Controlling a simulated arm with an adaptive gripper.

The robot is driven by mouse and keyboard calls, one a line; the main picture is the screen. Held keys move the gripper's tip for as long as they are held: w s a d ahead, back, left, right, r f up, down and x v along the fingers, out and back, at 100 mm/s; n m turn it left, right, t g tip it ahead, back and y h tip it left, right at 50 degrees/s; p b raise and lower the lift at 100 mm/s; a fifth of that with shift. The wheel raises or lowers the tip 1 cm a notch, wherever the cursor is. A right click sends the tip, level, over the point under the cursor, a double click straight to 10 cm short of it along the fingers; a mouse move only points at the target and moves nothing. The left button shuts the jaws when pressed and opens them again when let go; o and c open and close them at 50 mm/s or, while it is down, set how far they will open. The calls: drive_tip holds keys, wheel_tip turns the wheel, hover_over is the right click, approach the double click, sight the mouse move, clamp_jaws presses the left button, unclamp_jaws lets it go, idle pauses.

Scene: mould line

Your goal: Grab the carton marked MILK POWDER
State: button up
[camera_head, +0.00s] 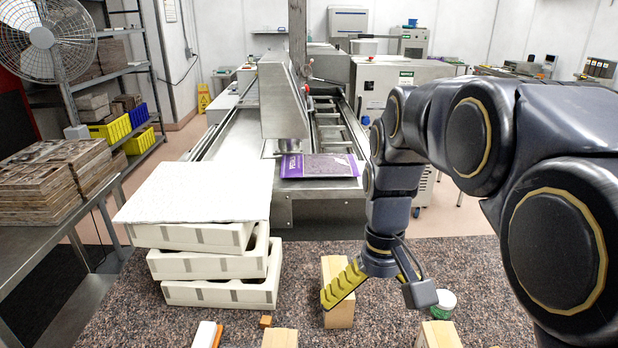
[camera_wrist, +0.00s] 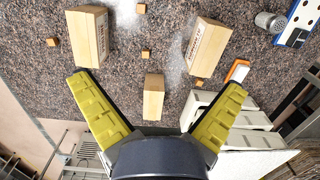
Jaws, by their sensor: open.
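Three tan cartons stand on the speckled counter. In the wrist view, the middle carton (camera_wrist: 153,100) is nearest and lies between my open fingers, apart from both. The left carton (camera_wrist: 80,38) and right carton (camera_wrist: 208,45) stand farther out, with printed labels too small to read. I cannot tell which is marked MILK POWDER. In the head view, the middle carton (camera_head: 341,312) is partly hidden by a yellow finger. The other cartons (camera_head: 280,339) (camera_head: 440,334) are cut by the bottom edge. My gripper (camera_head: 370,296) is open and empty above the counter; its fingers also show in the wrist view (camera_wrist: 156,84).
Stacked white moulds (camera_head: 220,294) stand left of the middle carton. A white-and-green tub (camera_head: 442,304) is close to my gripper's right. Small wooden cubes (camera_wrist: 146,55), an orange-and-white item (camera_wrist: 238,70) and a grey shaker (camera_wrist: 267,21) lie around the cartons.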

drive_tip(key=w+f, duration=0.3)
drive_tip(key=w, duration=0.6)
drive_tip(key=w+f, duration=0.2)
drive_tip(key=w, duration=0.6)
drive_tip(key=t, duration=0.1)
hover_over(338, 261)
drive_tip(key=s, duration=0.6)
drive_tip(key=f, duration=1.3)
drive_tip(key=shift+w+a+f, duration=0.1)
drive_tip(key=shift+a+f, duration=0.25)
drive_tip(key=shift+a, duration=0.05)
drive_tip(key=shift+w+f, duration=0.2)
drive_tip(key=shift+f, duration=0.35)
wheel_tip(338, 261, down, 8)
drive_tip(key=shift+r, duration=0.15)
drive_tip(key=c, duration=1)
drive_tip(key=shift+o, duration=0.2)
